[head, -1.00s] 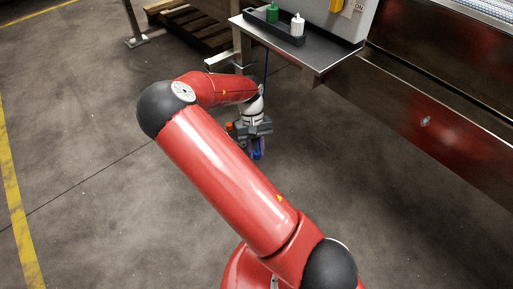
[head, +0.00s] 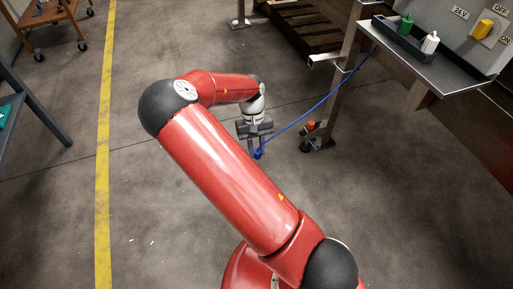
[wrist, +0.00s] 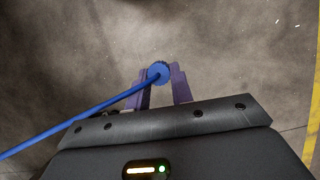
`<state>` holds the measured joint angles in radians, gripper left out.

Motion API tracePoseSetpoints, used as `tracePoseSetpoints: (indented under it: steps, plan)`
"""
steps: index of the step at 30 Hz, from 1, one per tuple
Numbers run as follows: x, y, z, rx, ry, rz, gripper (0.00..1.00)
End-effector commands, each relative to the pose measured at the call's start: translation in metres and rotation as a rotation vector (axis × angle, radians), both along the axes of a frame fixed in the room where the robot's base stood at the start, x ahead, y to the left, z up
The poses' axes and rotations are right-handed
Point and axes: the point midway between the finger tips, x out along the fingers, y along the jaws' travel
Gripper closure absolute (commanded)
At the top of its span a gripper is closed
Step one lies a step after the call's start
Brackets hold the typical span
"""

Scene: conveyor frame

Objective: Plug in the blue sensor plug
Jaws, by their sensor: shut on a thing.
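The blue sensor plug (wrist: 159,71) is held between the purple fingertips of my gripper (wrist: 164,80) in the wrist view. My gripper (head: 256,151) is shut on it and hangs over bare floor in the head view, where the blue plug (head: 258,154) shows small at the fingertips. A blue cable (head: 318,106) runs from the plug up and right to the steel frame under the shelf; it also crosses the left of the wrist view. I cannot see the socket for the plug in either view.
A metal shelf (head: 447,78) at upper right holds a black tray with a green bottle (head: 405,24) and a white bottle (head: 430,42). Beside it is a grey switch box with a yellow knob (head: 484,29). A frame leg (head: 340,85) stands right of my gripper.

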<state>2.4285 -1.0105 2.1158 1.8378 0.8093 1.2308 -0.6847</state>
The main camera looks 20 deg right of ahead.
Motion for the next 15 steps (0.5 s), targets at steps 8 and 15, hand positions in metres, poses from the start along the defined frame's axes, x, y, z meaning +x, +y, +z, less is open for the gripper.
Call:
tracePoseSetpoints:
  steps: [8, 15]
  plan:
    - [0.024, -0.026, 0.037, 0.062, -0.074, -0.121, 1.00]
    - [0.048, -0.054, 0.087, 0.135, -0.190, -0.307, 1.00]
